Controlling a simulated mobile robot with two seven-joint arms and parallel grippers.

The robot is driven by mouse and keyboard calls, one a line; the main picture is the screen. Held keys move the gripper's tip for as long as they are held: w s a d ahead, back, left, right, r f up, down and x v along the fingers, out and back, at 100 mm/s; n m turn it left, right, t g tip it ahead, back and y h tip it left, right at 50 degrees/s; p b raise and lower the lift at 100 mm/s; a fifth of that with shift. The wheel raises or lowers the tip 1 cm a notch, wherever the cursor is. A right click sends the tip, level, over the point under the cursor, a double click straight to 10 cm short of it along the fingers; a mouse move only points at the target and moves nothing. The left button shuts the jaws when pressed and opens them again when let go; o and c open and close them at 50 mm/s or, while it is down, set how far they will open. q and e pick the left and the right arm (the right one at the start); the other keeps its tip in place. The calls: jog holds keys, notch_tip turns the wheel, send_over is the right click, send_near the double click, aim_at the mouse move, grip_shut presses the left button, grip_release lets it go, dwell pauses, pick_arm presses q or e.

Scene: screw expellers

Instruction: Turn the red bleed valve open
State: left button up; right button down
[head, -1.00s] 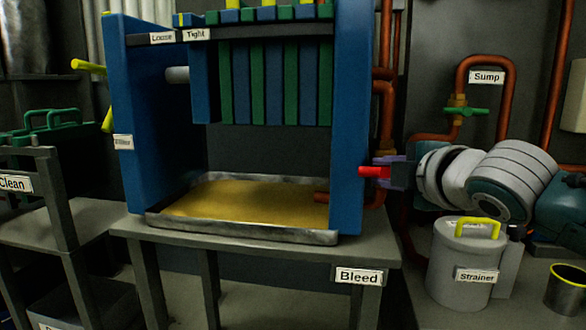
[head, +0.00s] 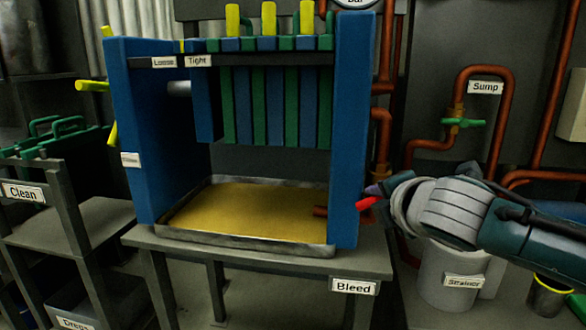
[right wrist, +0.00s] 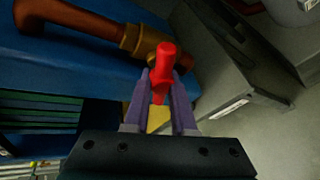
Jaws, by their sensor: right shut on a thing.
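The red bleed valve handle (head: 367,202) sticks out from the right side of the blue filter press frame (head: 350,130), low down. In the head view it points right and tilts. My right gripper (head: 383,193) is at the handle. In the right wrist view the red handle (right wrist: 164,70) lies between the two purple fingers of the gripper (right wrist: 160,90), which are shut on it. A brass fitting and copper pipe (right wrist: 135,38) run behind it. My left gripper is not in view.
A tray of yellow oil (head: 250,212) sits inside the press on a grey table with a "Bleed" label (head: 353,287). A "Strainer" can (head: 450,270) stands below my right arm. A green-handled sump valve (head: 463,122) is on the wall behind.

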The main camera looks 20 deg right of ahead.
jog(key=shift+r+n+g+h+p, duration=0.15)
jog(key=shift+n+g+h+p, duration=0.45)
jog(key=shift+n+p, duration=0.5)
jog(key=shift+n+h+p, duration=0.3)
jog(key=shift+h+p, duration=0.1)
jog(key=shift+p, duration=0.25)
jog(key=shift+d+f+n+g+h, duration=0.1)
jog(key=shift+f+n+g+h, duration=0.1)
jog(key=shift+n+g+h, duration=0.3)
jog(key=shift+f+n+g+h, duration=0.1)
jog(key=shift+n+g+h, duration=0.4)
jog(key=shift+n, duration=0.4)
jog(key=shift+s+d+n+h, duration=0.1)
jog(key=shift+n+h, duration=0.9)
jog(key=c, duration=0.8)
grip_release()
jog(key=shift+o, duration=0.2)
